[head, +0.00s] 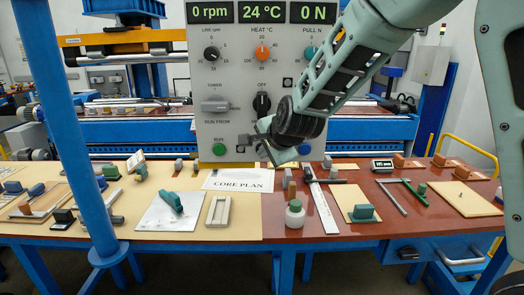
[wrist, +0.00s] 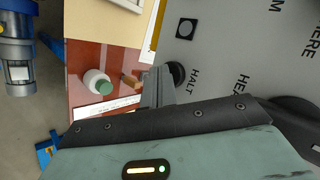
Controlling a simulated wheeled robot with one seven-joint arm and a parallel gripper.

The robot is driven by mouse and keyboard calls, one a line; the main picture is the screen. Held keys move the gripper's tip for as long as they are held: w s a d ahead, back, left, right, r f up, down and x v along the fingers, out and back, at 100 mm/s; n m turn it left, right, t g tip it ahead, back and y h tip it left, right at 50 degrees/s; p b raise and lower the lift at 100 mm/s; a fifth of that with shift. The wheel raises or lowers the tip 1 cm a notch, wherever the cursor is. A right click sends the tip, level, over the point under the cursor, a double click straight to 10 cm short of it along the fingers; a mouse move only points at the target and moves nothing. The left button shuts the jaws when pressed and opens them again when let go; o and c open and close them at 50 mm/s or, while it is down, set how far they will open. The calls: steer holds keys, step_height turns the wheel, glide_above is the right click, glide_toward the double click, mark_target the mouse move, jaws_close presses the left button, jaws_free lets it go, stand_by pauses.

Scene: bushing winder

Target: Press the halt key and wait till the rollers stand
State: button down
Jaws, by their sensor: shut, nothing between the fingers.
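The grey control panel (head: 232,90) stands upright behind the bench. Its speed readout (head: 210,12) shows 0 rpm. My gripper (head: 262,140) is shut and empty at the panel's lower part, hiding the halt key in the head view. In the wrist view, the dark round halt key (wrist: 179,72) shows beside the HALT lettering, partly covered by my gripper (wrist: 160,82). The fingertips are at or very near the key; I cannot tell whether they press it. Long metal rollers (head: 130,103) lie on the blue machine behind; these stills cannot show turning.
A green run key (head: 219,149) and a blue key (head: 304,149) flank the gripper. A grey selector (head: 215,106) and black heat selector (head: 262,102) are above.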

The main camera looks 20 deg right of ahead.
steer(key=shift+s+a, duration=0.15)
steer(key=shift+s, duration=0.45)
steer(key=s, duration=0.1)
steer(key=s+a+p, duration=0.1)
steer(key=s, duration=0.1)
steer(key=s+p, duration=0.1)
steer(key=shift+s+a, duration=0.25)
steer(key=shift+s, duration=0.15)
stand_by(0.4)
steer(key=s+a+f+n+g+y+b, duration=0.1)
steer(key=s+a+f+n+g+b, duration=0.2)
steer(key=s+n, duration=0.4)
steer(key=s+a+f+n+g+y+b, duration=0.15)
steer(key=s+a+f+n+g, duration=0.3)
steer(key=s, duration=0.45)
steer(key=s+d+f+n+g+h+b, duration=0.1)
steer(key=s+f+n+g+h+b, duration=0.1)
steer(key=s+n, duration=0.9)
steer(key=s+f, duration=0.1)
steer(key=s, duration=0.3)
steer(key=shift+s+h+b, duration=0.2)
steer(key=shift+h+b, duration=0.1)
steer(key=shift+h, duration=0.05)
